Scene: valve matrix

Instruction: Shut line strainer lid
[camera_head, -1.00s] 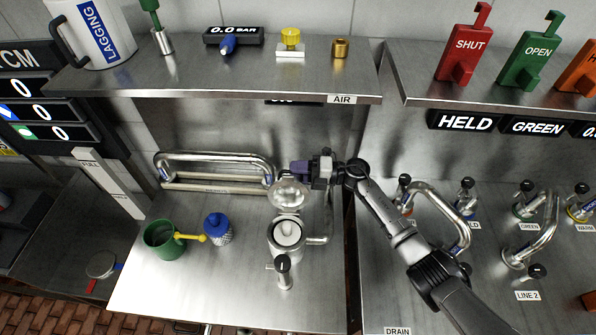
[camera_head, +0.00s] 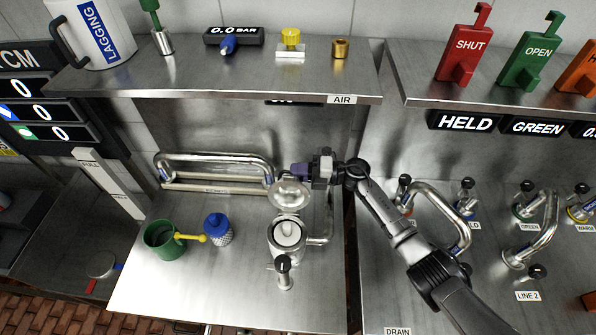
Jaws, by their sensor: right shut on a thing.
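The line strainer (camera_head: 287,236) is a steel pot with a round white inside, on the steel bench in the middle. Its domed steel lid (camera_head: 289,194) stands raised and tilted up behind the open mouth. My right gripper (camera_head: 303,171) is at the upper edge of the lid, its arm coming in from the right. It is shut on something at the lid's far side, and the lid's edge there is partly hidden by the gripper. I cannot make out the exact contact. My left gripper is not in view.
A black-topped valve (camera_head: 283,272) stands just in front of the strainer. A green mug (camera_head: 163,240) and a blue-capped mesh cylinder (camera_head: 218,229) stand to the left. A bent steel pipe (camera_head: 215,160) runs behind. A shelf (camera_head: 200,82) overhangs the bench. The bench's front left is clear.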

